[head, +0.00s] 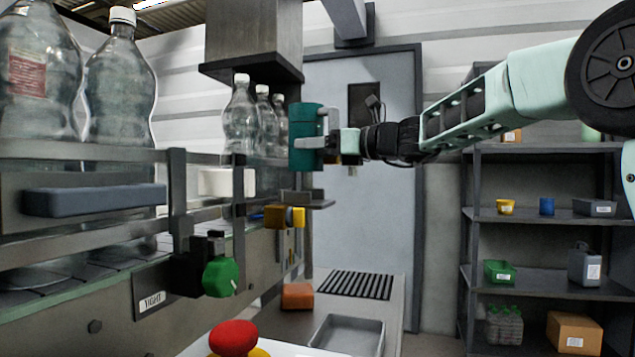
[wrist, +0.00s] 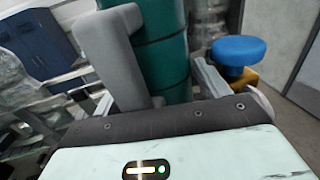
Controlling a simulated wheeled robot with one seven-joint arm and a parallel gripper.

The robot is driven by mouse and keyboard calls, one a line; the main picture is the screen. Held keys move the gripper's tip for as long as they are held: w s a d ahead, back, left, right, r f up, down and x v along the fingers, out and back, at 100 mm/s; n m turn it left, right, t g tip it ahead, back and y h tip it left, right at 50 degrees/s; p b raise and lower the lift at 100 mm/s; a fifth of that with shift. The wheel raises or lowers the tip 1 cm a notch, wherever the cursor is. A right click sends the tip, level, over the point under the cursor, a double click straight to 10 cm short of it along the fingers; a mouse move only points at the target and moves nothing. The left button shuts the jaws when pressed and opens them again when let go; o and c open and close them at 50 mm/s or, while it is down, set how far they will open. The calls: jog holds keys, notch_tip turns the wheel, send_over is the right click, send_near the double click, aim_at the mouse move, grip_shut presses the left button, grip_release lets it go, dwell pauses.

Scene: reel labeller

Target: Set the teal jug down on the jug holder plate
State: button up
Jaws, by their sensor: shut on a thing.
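The teal jug (head: 304,138), with a light grey handle, is upright at the filling line in the head view. My gripper (head: 331,146) is shut on it from the right, at the handle side. In the wrist view the teal jug (wrist: 163,60) stands just beyond my gripper, and a grey upright part, likely the handle, is at its left. A small grey plate (head: 318,204), which looks like the jug holder plate, sticks out below the jug. The fingertips are largely hidden.
Clear bottles (head: 240,118) stand just left of the jug, under a dark overhead block (head: 252,70). A blue round knob (wrist: 238,51) is close on the right in the wrist view. Shelves (head: 540,215) stand at right.

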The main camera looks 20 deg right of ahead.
aim_at(319, 170)
notch_tip(319, 170, down, 6)
jog(key=shift+b, duration=0.8)
jog(key=shift+w+a+f, duration=0.1)
jog(key=shift+a+f, duration=0.05)
jog(key=shift+f, duration=0.1)
jog(key=o, duration=1.3)
jog(key=v, duration=1.2)
